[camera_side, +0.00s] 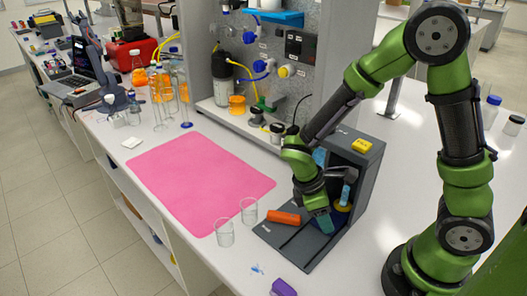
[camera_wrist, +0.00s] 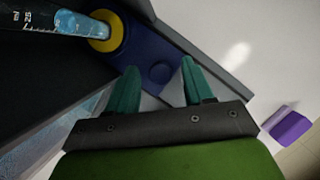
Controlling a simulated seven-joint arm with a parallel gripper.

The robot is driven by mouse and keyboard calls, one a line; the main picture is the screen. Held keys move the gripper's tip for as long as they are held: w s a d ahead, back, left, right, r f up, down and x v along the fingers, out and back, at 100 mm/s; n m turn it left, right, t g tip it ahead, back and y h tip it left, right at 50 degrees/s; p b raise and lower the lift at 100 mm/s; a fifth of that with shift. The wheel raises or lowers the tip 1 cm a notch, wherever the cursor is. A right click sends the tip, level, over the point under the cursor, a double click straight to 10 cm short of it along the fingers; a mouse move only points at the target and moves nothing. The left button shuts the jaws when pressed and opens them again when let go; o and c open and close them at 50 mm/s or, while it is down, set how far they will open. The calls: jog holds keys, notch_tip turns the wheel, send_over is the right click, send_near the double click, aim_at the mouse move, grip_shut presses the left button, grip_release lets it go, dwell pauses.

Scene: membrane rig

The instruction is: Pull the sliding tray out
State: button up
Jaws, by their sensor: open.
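The sliding tray (camera_wrist: 140,45) is a dark blue slab low in the dark grey rig (camera_side: 368,175). It has a raised round knob near its outer end, and a yellow ring (camera_wrist: 106,30) holds a clear graduated cylinder (camera_wrist: 60,22) with blue content. The ring also shows in the side view (camera_side: 343,206), beside my gripper. My gripper (camera_wrist: 160,66) is open, pointing down, with its teal fingers on either side of the knob. In the side view my gripper (camera_side: 321,226) hides most of the tray. Whether the fingers touch the knob I cannot tell.
An orange piece (camera_side: 283,217) lies on the rig's base, left of my gripper. Two glass beakers (camera_side: 225,234) stand left of the base. A purple block (camera_side: 283,288) lies near the table's front edge. A pink mat (camera_side: 200,180) lies bare at the left.

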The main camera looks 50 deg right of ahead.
jog(key=shift+c, duration=0.2)
grip_shut()
jog(key=a, duration=1.1)
jog(key=shift+w+a, duration=0.1)
jog(key=shift+a, duration=0.25)
jog(key=shift+c, duration=1.2)
grip_release()
jog(key=shift+a, duration=0.1)
jog(key=shift+o, duration=1.4)
